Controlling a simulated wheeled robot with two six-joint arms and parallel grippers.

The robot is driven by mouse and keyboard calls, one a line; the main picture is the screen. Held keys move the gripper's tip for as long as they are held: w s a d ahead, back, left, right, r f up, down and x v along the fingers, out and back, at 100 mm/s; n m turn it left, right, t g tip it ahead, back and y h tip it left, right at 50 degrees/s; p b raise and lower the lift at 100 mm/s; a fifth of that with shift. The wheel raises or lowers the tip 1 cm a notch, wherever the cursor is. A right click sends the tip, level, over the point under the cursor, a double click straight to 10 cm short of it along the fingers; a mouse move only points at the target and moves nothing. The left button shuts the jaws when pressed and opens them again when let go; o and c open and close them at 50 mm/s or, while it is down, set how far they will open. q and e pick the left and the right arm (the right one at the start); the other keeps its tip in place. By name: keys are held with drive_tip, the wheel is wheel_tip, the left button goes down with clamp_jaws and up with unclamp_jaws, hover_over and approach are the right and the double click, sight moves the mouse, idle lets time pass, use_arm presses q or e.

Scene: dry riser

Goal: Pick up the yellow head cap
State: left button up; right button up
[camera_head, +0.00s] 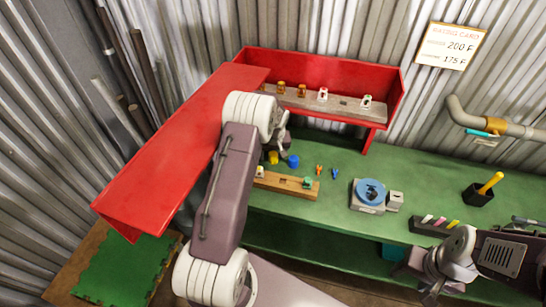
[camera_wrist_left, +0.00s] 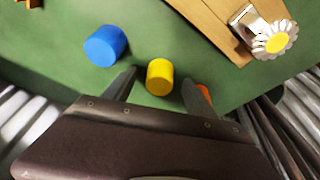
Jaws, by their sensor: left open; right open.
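The yellow head cap (camera_head: 273,157) stands on the green bench next to a blue cap (camera_head: 293,161). In the left wrist view the yellow cap (camera_wrist_left: 160,77) is between the two spread fingertips of my left gripper (camera_wrist_left: 160,84); I see no clear contact. In the head view my left gripper (camera_head: 283,140) is just behind the yellow cap, partly hidden by its own arm. The blue cap (camera_wrist_left: 105,46) lies outside the fingers, to the left. My right gripper (camera_head: 431,288) is open and empty at the lower right, away from the caps.
A wooden block (camera_head: 288,186) with sprinkler heads stands close to the caps; it also shows in the left wrist view (camera_wrist_left: 205,25). An orange piece (camera_wrist_left: 204,92) is by the right finger. A red shelf (camera_head: 333,76) stands behind. A round blue-topped device (camera_head: 369,193) is further right.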

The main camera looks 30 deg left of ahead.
use_arm(q)
drive_tip(key=c, duration=1.4)
